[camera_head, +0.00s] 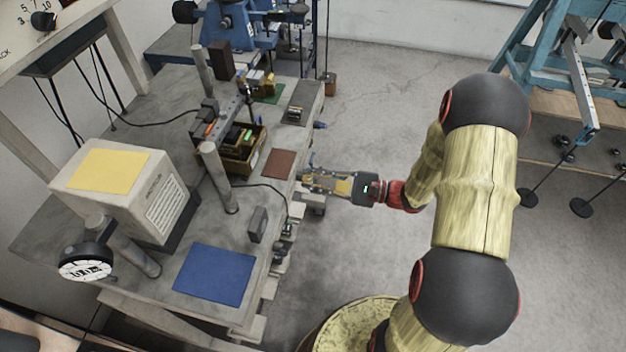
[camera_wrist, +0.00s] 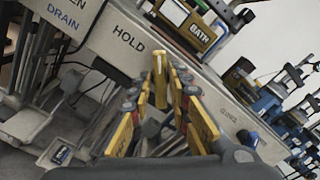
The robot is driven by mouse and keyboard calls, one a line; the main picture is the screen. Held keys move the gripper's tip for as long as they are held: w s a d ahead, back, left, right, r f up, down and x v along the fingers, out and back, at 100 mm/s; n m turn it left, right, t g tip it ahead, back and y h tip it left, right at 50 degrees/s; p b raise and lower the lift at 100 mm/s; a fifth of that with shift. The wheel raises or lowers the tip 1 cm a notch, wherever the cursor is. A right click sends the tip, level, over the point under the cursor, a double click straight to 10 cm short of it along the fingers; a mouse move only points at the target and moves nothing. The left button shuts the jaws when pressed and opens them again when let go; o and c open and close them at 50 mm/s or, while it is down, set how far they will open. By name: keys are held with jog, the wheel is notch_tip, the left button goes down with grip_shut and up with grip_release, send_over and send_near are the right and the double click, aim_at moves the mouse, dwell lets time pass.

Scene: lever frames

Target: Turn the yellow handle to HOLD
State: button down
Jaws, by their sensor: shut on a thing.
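My gripper (camera_head: 322,182) reaches in from the right to the front edge of the bench in the head view. In the wrist view its yellow-padded fingers (camera_wrist: 165,92) are close together, shut on the yellow handle (camera_wrist: 160,80), a narrow upright bar between the tips. The fingers partly hide the handle and its pivot. The HOLD label (camera_wrist: 129,40) is on the pale panel just left of and above the handle. The DRAIN label (camera_wrist: 62,14) is further left. In the head view the handle is too small and covered to make out.
The bench (camera_head: 215,226) carries a blue mat (camera_head: 214,273), a cream box (camera_head: 125,185), a wooden tray (camera_head: 245,160) and upright posts. Several small fittings line its front edge near my gripper. Open floor (camera_head: 375,110) lies right of the bench.

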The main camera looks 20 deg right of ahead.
jog(key=shift+n, duration=0.5)
jog(key=c, duration=1.8)
grip_release()
jog(key=shift+c, duration=0.2)
jog(key=v, duration=1.2)
